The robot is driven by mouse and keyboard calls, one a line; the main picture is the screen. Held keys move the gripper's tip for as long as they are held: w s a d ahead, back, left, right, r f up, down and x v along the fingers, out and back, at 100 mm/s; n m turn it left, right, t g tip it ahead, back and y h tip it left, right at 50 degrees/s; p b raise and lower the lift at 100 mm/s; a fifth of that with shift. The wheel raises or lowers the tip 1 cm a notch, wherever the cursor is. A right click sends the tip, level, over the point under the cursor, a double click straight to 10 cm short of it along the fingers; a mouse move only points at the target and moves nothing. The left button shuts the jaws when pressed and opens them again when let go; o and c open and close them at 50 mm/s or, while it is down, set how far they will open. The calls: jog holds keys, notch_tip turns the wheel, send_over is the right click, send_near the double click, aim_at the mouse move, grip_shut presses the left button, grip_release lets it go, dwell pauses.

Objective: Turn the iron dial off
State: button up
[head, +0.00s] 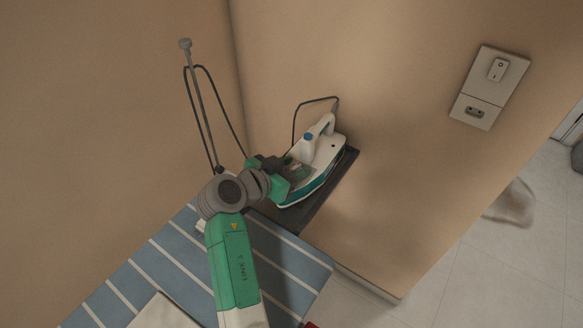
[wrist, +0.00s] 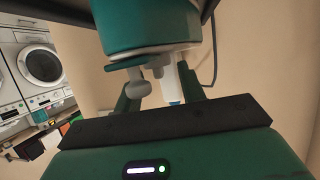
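The iron (head: 322,152), white and teal with a blue part on top, rests on a dark ledge by the wall. My gripper (head: 280,172) is at its near left end and hides part of it. In the wrist view, the iron's teal body (wrist: 150,32) fills the top, close to the gripper (wrist: 158,88). The fingers are apart. A small grey knob (wrist: 137,87), possibly the dial, shows near the left finger. A white part with a blue tip is nearer the right finger. I cannot tell whether a finger touches the knob, and no dial setting is readable.
The dark ledge (head: 332,197) adjoins a blue striped ironing board (head: 172,262). A thin pole with a cable (head: 203,105) stands behind at left. A switch and socket plate (head: 490,87) is on the right wall. Washing machines (wrist: 38,65) show in the wrist view.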

jog(key=c, duration=0.7)
